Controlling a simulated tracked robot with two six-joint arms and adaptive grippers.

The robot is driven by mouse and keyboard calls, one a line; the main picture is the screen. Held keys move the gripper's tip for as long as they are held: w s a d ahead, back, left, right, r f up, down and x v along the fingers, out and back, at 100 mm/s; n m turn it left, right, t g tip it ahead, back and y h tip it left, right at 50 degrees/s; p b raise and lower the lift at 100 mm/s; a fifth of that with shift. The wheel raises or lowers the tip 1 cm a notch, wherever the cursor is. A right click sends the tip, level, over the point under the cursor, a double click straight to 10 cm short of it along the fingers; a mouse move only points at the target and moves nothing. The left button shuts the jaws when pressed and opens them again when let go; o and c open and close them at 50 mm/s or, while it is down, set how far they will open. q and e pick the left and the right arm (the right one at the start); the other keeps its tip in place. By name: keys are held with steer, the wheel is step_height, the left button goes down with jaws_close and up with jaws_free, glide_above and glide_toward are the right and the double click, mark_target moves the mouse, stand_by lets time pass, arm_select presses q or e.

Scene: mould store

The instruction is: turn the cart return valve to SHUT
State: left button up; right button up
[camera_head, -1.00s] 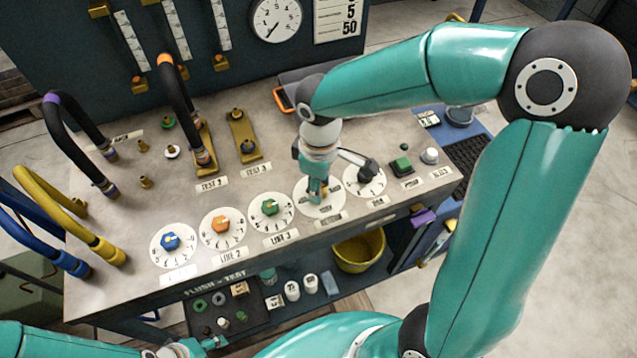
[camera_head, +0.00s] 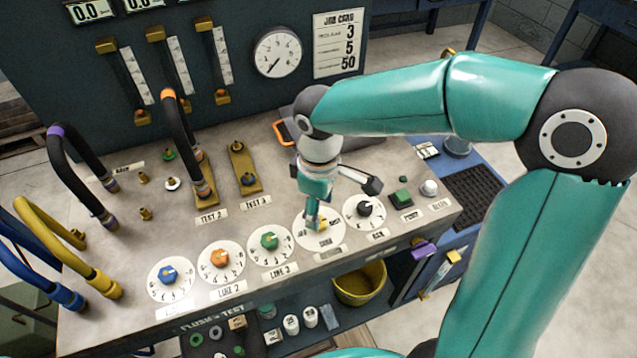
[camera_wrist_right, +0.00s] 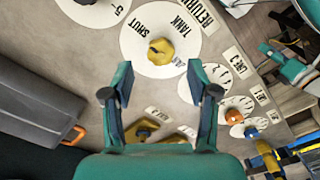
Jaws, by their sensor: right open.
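The return valve is a yellow knob (camera_wrist_right: 160,50) on a round white dial (camera_wrist_right: 133,52), marked SHUT and TANK, with a third mark partly hidden by the knob. The wrist view shows a RETURN plate (camera_wrist_right: 205,14) beside it. I cannot tell for sure which mark the knob points to. In the head view the dial (camera_head: 301,232) is partly covered by my right gripper (camera_head: 313,220). The right gripper, also in the wrist view (camera_wrist_right: 160,85), is open and empty. Its fingers stand apart, and the knob shows beyond their tips, not between them.
Blue (camera_head: 169,273), orange (camera_head: 219,258) and green (camera_head: 269,241) knobs sit left of the return dial; a black knob (camera_head: 364,208) sits close on its right. Curved hoses (camera_head: 72,165) stand at the left. A yellow bucket (camera_head: 360,288) is below the bench edge.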

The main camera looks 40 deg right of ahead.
step_height(320, 180, up, 8)
steer(key=shift+f, duration=0.15)
stand_by(0.6)
